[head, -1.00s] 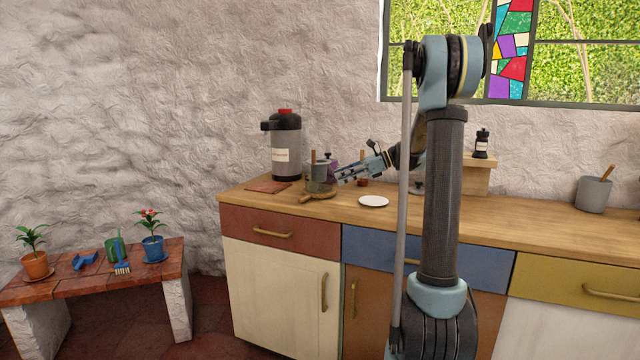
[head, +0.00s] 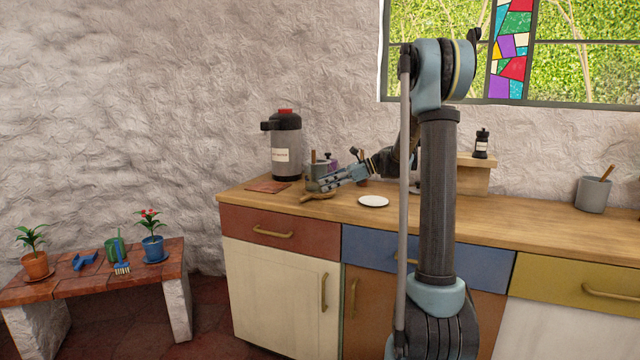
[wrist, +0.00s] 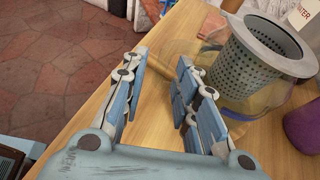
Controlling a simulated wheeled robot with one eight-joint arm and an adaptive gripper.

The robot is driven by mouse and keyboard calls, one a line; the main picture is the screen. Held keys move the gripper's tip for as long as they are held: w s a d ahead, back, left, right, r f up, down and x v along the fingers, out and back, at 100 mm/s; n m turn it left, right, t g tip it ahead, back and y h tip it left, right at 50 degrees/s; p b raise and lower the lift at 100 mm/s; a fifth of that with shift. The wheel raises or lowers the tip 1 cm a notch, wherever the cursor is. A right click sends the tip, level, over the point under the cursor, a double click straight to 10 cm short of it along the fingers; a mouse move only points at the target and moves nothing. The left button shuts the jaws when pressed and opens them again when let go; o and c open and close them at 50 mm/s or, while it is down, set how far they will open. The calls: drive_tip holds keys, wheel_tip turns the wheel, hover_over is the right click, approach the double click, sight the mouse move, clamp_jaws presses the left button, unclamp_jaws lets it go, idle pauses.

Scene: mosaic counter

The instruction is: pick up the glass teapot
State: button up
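The glass teapot (head: 321,170) stands on a small wooden board (head: 305,199) near the counter's left end. In the wrist view the teapot (wrist: 262,62) is clear glass with a grey perforated strainer inside, upright at the upper right. My gripper (head: 318,184) is in front of the teapot in the head view, partly covering its lower part. I cannot tell whether that finger touches the glass.
A purple jar (wrist: 304,128) stands close beside the teapot. A labelled dispenser (head: 286,150) is behind it, a reddish mat (head: 267,187) to its left. A white plate (head: 374,201) lies to the right. The counter's front edge is close to the gripper.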

clamp_jaws()
drive_tip(key=shift+r, duration=0.15)
